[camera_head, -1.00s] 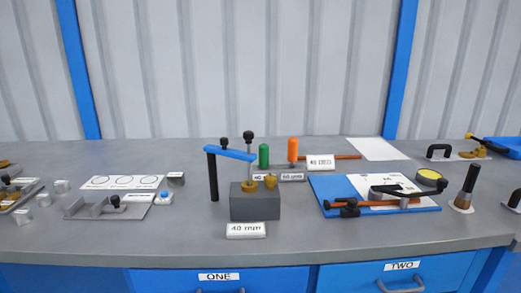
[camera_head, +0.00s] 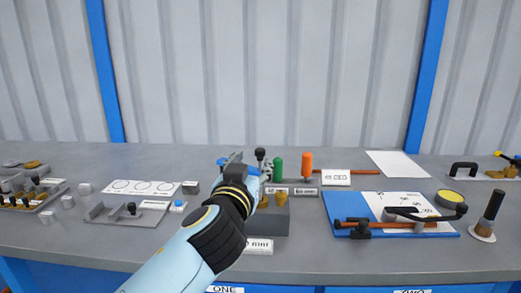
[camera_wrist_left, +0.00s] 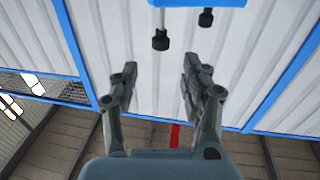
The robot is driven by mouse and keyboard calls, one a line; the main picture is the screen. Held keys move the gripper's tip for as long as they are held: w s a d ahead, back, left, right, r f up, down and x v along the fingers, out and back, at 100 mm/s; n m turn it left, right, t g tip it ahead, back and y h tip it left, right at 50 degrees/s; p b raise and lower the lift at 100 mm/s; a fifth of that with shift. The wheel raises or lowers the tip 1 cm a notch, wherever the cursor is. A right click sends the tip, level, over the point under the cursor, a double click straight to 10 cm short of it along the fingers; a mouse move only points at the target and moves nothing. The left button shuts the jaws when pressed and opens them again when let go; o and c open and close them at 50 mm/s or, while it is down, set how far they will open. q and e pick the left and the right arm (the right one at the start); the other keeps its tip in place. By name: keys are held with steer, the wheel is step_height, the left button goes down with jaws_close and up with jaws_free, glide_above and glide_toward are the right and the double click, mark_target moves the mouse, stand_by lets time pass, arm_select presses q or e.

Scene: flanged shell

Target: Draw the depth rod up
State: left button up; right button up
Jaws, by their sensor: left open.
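The depth rod seems to be the thin pale rod with a black knob (camera_head: 260,153), at the grey block (camera_head: 270,220) in the middle of the bench. In the wrist view, which looks upside down, its knob (camera_wrist_left: 160,40) lies between and just beyond the fingertips, apart from them. The blue bar (camera_wrist_left: 195,3) and a second black knob (camera_wrist_left: 206,18) are at the top edge. My left gripper (camera_head: 248,163) is open and empty. In the head view it hides most of the bar and the black post. My right gripper is out of view.
A blue board (camera_head: 345,205) with tools lies farther right. A grey plate (camera_head: 115,210) and a blue button (camera_head: 179,203) are on the left.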

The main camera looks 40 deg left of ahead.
mark_target(259, 152)
arm_select(q)
steer(key=p+x, duration=0.1)
steer(key=x, duration=0.7)
steer(key=shift+w+a, duration=0.15)
steer(key=shift+c, duration=0.4)
jaws_close()
